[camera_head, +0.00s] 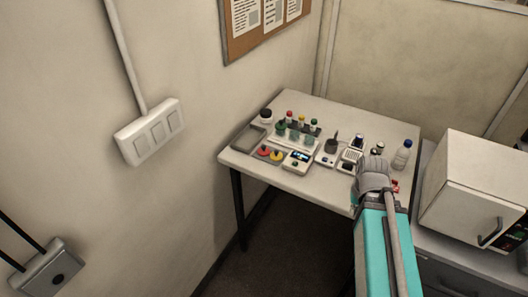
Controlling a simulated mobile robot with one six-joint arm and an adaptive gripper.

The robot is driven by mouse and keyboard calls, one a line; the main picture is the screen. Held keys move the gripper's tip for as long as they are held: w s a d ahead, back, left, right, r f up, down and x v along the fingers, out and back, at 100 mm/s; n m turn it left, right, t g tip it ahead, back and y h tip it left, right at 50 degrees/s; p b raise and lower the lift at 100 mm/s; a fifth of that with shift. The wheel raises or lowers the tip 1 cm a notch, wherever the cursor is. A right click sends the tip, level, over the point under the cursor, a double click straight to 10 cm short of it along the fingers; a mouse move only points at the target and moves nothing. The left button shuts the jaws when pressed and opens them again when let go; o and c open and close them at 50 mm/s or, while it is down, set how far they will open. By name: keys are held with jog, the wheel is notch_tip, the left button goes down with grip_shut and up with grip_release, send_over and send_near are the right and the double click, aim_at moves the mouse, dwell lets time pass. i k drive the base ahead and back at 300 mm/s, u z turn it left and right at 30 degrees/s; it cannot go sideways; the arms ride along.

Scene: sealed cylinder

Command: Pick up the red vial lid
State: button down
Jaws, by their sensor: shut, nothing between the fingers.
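Several small vials with coloured caps stand in a rack (293,137) on the white table. One at the back has a red lid (289,114); it is small in this view. Another small red item (395,186) shows just right of my arm, and I cannot tell what it is. My gripper (376,152) is at the right part of the table, well right of the rack and apart from the red-lidded vial. It is shut and empty. My arm hides part of the table's front right.
A grey tray (248,138) lies at the table's left. Red and yellow round pieces (270,153), a device with a display (298,161) and a clear bottle (402,155) also stand there. A white oven-like box (476,190) stands to the right.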

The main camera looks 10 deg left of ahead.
aim_at(263, 151)
jog(key=z, duration=0.05)
jog(key=k, duration=0.5)
jog(key=u, duration=0.85)
jog(key=i, duration=0.8)
jog(key=z, duration=0.2)
